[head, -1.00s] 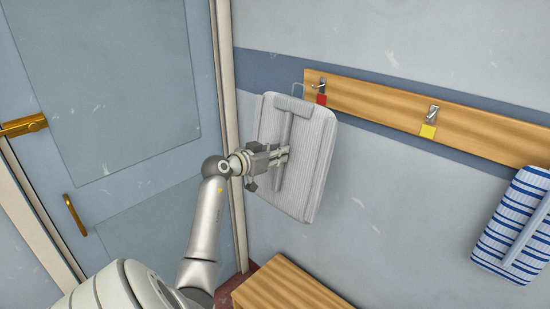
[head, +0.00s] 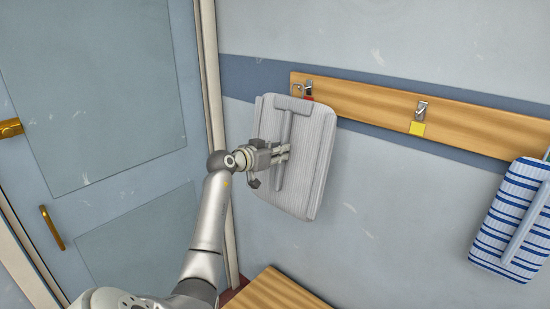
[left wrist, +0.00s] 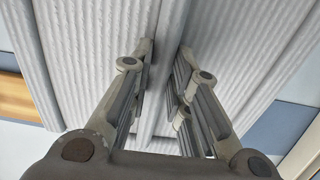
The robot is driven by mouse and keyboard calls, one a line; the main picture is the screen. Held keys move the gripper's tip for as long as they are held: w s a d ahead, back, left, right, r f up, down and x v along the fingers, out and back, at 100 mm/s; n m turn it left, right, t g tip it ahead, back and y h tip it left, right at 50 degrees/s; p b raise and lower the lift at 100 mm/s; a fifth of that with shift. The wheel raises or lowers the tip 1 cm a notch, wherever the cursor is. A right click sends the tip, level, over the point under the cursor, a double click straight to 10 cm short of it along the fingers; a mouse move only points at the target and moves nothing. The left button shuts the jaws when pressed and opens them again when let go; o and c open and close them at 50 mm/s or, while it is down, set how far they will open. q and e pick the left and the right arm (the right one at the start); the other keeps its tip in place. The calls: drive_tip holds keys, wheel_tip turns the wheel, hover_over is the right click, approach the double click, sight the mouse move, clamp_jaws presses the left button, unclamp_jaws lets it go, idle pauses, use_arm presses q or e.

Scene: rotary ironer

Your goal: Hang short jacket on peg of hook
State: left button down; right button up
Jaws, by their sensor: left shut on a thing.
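The short jacket (head: 308,170) is light grey and ribbed, with a grey bar down its front and a wire loop at its top. My left gripper (head: 283,152) is shut on the jacket's bar and holds it upright, close to the wall. The ribbed cloth fills much of the left wrist view (left wrist: 75,60), with the gripper's fingers (left wrist: 160,75) on either side of the bar. The jacket's top is at the left hook (head: 309,88) with a red tag, partly covering the tag. I cannot tell whether the loop is around the peg. My right gripper is not in view.
A wooden rail (head: 460,128) runs along the wall. A second hook (head: 422,108) has a yellow tag. A blue-and-white striped garment (head: 503,215) hangs at the right. A wooden bench (head: 275,292) stands below, and a blue door (head: 90,100) is at the left.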

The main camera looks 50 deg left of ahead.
use_arm(q)
drive_tip(key=shift+b+x, duration=0.55)
drive_tip(key=shift+x, duration=0.3)
drive_tip(key=shift+w+r+p, duration=0.15)
drive_tip(key=shift+w+p, duration=0.05)
drive_tip(key=shift+p, duration=0.1)
drive_tip(key=shift+w+f+p, duration=0.3)
drive_tip(key=shift+f, duration=0.05)
drive_tip(key=shift+w+a+f+p, duration=0.1)
drive_tip(key=shift+f+p, duration=0.15)
drive_tip(key=shift+p, duration=0.15)
drive_tip(key=shift+f, duration=0.3)
